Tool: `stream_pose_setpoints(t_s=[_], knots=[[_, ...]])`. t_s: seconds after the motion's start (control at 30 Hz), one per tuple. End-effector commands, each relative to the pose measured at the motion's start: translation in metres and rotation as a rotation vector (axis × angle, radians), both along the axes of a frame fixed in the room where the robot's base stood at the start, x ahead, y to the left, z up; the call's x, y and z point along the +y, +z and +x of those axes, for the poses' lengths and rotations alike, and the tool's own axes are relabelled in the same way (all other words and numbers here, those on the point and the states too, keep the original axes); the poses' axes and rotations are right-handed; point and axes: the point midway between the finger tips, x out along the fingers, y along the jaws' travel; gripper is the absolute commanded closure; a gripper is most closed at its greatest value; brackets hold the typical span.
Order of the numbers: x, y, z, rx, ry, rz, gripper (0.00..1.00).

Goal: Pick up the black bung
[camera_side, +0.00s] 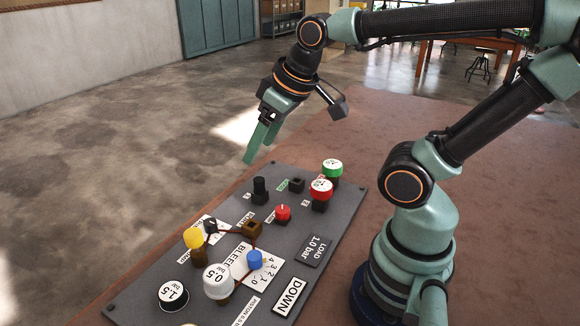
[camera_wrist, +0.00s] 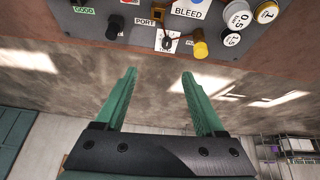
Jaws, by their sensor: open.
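The black bung (camera_side: 260,185) stands upright in a dark square block near the far left edge of the grey panel (camera_side: 330,185). In the wrist view a black round piece (camera_wrist: 115,24), which looks like the same bung, shows at the top, beyond the left fingertip. My gripper (camera_side: 262,143) has green fingers and hangs above and behind the bung, apart from it. In the wrist view the fingers (camera_wrist: 158,76) are spread, with only floor between them.
A red knob (camera_side: 282,212), red-and-white cap (camera_side: 321,190) and green-and-white cap (camera_side: 332,168) stand right of the bung. A yellow knob (camera_side: 194,238), blue knob (camera_side: 254,259) and white caps (camera_side: 218,279) are nearer the front. An empty-looking dark socket (camera_side: 297,184) is beside the bung.

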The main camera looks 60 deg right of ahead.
Motion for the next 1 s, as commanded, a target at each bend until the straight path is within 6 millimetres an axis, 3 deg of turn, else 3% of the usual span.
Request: stream_pose_setpoints(t_s=[0.17,0.47,0.8,1.0], knots=[[-0.016,-0.001,0.018,0.082,0.223,-0.125,0.29],[-0.056,-0.015,0.058,0.245,0.775,-0.324,0.29],[-0.109,-0.057,0.095,0.350,1.424,-0.410,0.29],[-0.129,-0.077,0.104,0.354,1.669,-0.414,0.29]])
